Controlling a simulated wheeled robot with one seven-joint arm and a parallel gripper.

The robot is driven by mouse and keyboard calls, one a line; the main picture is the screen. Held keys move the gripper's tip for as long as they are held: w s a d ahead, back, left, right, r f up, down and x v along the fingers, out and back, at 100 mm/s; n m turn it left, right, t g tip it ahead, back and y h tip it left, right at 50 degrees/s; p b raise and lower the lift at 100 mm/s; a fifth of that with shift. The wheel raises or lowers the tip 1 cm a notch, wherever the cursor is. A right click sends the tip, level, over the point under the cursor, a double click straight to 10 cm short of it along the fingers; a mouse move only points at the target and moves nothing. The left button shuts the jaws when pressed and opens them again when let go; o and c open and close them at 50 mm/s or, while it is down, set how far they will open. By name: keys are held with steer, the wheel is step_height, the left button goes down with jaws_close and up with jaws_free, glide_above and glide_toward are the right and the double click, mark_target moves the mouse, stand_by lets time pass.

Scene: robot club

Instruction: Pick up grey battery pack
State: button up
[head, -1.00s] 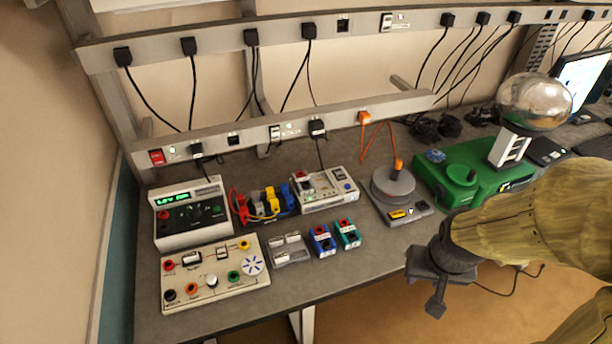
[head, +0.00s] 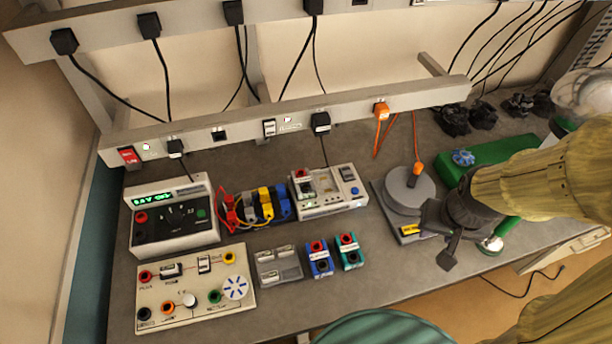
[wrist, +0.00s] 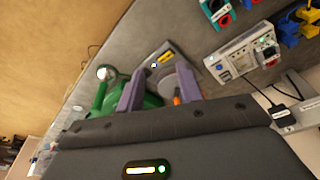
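The grey battery pack (head: 279,265) lies flat on the bench in the head view, between the cream circuit board and a small blue module. It looks like a grey holder with lighter blocks on top. It cannot be made out in the wrist view. My gripper (head: 442,240) is well to the right of it, above the bench by the grey round device. In the wrist view my gripper (wrist: 158,88) has its two fingers apart with nothing held between them.
The blue module (head: 319,259) and a teal module (head: 349,251) stand between the pack and my gripper. The cream board (head: 195,290) is left of the pack; a white meter (head: 172,218) is behind it. A teal round top (head: 385,328) shows at the bench's front edge.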

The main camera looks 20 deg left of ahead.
steer(key=shift+s, duration=0.1)
steer(key=o, duration=0.3)
steer(key=shift+o, duration=1.3)
steer(key=w+a+f+n+t+y+b, duration=0.1)
steer(key=w+a+f+n+t+b, duration=0.1)
steer(key=w+a+f+b, duration=0.2)
steer(key=shift+w+a+f+b, duration=0.15)
steer(key=shift+a+f+b, duration=0.75)
steer(key=shift+a, duration=0.1)
steer(key=w+a+f+n+t+y+b, duration=0.1)
steer(key=a+f+n+t+y+b, duration=0.1)
steer(key=a+b, duration=0.4)
steer(key=w+a+f+n+t+y+b, duration=0.2)
steer(key=a+b, duration=0.4)
steer(key=a, duration=0.7)
step_height(320, 180, down, 3)
steer(key=shift+w+a+r+t+y, duration=0.25)
steer(key=shift+a+t+y, duration=0.1)
steer(key=shift+t+y, duration=0.45)
steer(key=shift+f, duration=0.1)
steer(key=p, duration=0.3)
glide_toward(305, 182)
steer(key=x, duration=0.6)
